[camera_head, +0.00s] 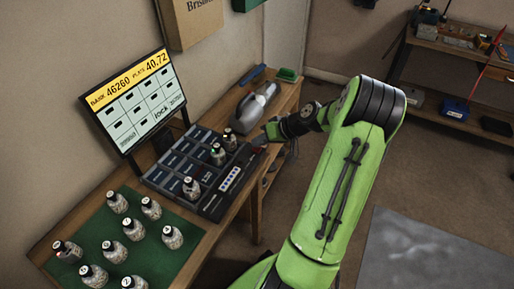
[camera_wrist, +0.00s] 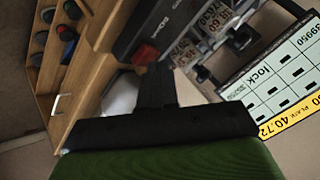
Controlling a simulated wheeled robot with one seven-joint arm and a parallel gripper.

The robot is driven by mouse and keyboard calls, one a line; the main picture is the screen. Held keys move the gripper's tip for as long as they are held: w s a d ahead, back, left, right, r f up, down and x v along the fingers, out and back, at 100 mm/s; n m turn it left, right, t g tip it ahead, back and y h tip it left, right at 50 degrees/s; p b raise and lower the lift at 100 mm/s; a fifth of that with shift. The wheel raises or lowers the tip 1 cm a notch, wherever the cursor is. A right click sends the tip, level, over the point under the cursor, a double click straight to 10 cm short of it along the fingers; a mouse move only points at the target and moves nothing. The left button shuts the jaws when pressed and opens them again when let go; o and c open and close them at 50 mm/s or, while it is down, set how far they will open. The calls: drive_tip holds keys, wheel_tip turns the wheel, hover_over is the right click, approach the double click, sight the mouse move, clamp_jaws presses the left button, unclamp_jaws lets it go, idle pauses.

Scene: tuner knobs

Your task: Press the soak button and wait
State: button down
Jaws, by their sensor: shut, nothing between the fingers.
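A dark compartment tray (camera_head: 180,165) stands on the wooden bench, with a control strip (camera_head: 228,180) of small lit buttons along its front edge. In the wrist view a red button (camera_wrist: 144,54) with a small label sits on a dark housing; I cannot read the label clearly enough to say it is the soak button. My gripper (camera_head: 264,140) is at the far right end of the tray. In the wrist view my gripper (camera_wrist: 155,72) is shut and empty, its fingertips just beside the red button; I cannot tell whether they touch it.
A tilted screen (camera_head: 135,100) with yellow header and grid of cells stands behind the tray. Several bottles (camera_head: 172,237) stand on a green mat (camera_head: 190,265) at the left, and a few in the tray. A grey handheld device (camera_head: 258,105) and a green brush (camera_head: 288,75) lie beyond.

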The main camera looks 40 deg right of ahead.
sight(260, 148)
drive_tip(key=shift+f, duration=0.4)
drive_tip(key=shift+r, duration=0.15)
idle(0.4)
drive_tip(key=shift+r+p, duration=0.6)
drive_tip(key=shift+r, duration=0.3)
wheel_tip(260, 148, up, 5)
drive_tip(key=p, duration=0.4)
idle(0.3)
